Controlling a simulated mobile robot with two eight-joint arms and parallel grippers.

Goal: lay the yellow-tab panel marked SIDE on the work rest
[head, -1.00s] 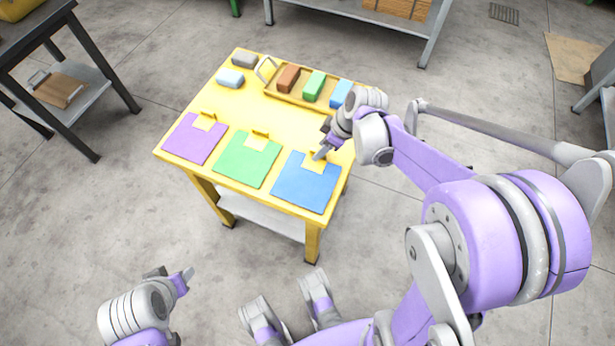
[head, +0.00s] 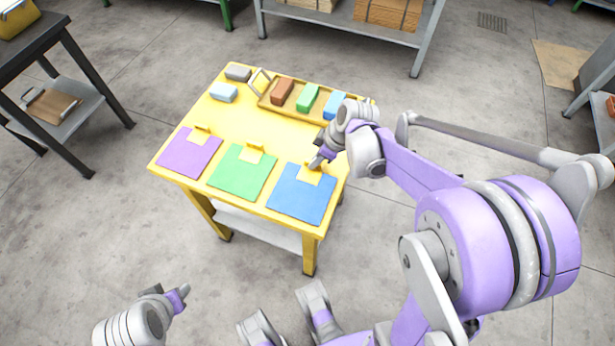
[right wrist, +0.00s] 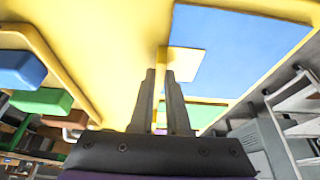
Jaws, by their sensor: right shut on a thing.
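A blue panel (head: 302,198) with a yellow tab (head: 308,177) lies at the right front of the yellow table. Green (head: 240,178) and purple (head: 187,158) panels, also yellow-tabbed, lie to its left. No SIDE lettering is legible, and I cannot pick out the work rest. My right gripper (head: 316,162) is shut on the blue panel's tab. In the right wrist view its fingers (right wrist: 162,100) meet at the tab, beside the blue panel (right wrist: 240,50). My left gripper (head: 183,289) hangs in front of the table, away from the panels; its jaw opening is unclear.
A tray (head: 265,101) at the back of the yellow table (head: 258,125) holds brown (head: 282,91), green (head: 307,98) and blue (head: 334,105) blocks. A dark table (head: 38,58) stands at left. The yellow table's middle is clear.

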